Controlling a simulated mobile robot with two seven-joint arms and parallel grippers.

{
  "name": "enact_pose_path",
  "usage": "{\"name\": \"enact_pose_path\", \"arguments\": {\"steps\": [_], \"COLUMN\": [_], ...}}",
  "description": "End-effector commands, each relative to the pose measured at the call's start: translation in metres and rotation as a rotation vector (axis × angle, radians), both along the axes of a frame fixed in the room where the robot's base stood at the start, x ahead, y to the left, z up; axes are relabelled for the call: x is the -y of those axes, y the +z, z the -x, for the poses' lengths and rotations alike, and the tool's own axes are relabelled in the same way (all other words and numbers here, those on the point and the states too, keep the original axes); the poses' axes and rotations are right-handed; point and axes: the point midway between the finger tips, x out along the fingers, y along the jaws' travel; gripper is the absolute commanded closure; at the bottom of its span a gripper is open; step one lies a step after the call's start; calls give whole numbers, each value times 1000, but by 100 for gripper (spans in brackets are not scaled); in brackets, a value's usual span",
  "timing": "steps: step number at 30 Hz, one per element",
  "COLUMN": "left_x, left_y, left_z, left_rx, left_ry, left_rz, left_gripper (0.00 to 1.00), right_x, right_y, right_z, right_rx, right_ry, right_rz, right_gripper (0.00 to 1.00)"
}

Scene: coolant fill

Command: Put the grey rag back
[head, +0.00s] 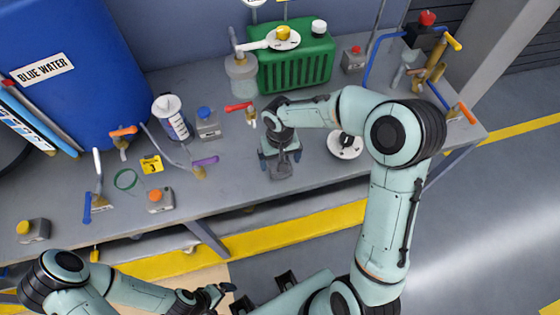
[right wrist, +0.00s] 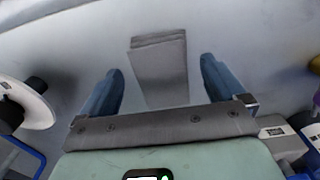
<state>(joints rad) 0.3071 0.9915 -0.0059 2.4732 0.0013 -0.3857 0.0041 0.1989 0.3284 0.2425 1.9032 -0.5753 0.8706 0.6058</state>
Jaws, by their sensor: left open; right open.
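The grey rag (right wrist: 160,68) is a folded cloth lying on the pale bench top in the right wrist view. In the head view the rag (head: 280,172) shows near the front edge of the bench, just below my right gripper (head: 281,155). In the right wrist view the two blue fingers of my right gripper (right wrist: 162,88) stand apart, one on each side of the rag, with gaps between. My left gripper (head: 222,292) is open, low in the head view, in front of the bench and away from the rag.
On the bench (head: 235,190), a red-handled valve (head: 240,107) and a white disc (head: 345,146) flank my right gripper. Behind it stand a green canister (head: 300,65) and a translucent jug (head: 242,75).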

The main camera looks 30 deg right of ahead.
Motion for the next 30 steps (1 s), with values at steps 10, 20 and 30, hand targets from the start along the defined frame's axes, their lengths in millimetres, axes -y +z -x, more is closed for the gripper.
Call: {"name": "enact_pose_path", "arguments": {"steps": [10, 20, 30], "left_x": [0, 0, 0], "left_y": [9, 11, 11], "left_z": [-6, -8, -7], "left_rx": [7, 8, 8], "left_ry": [0, 0, 0], "left_rz": [0, 1, 1], "left_gripper": [3, 3, 3], "right_x": [-1, 0, 0], "right_y": [76, 100, 100], "right_z": [-1, -1, -1], "right_rx": [5, 0, 0], "right_ry": [0, 1, 1], "right_rz": [-1, -1, 0], "right_gripper": [3, 3, 3]}}
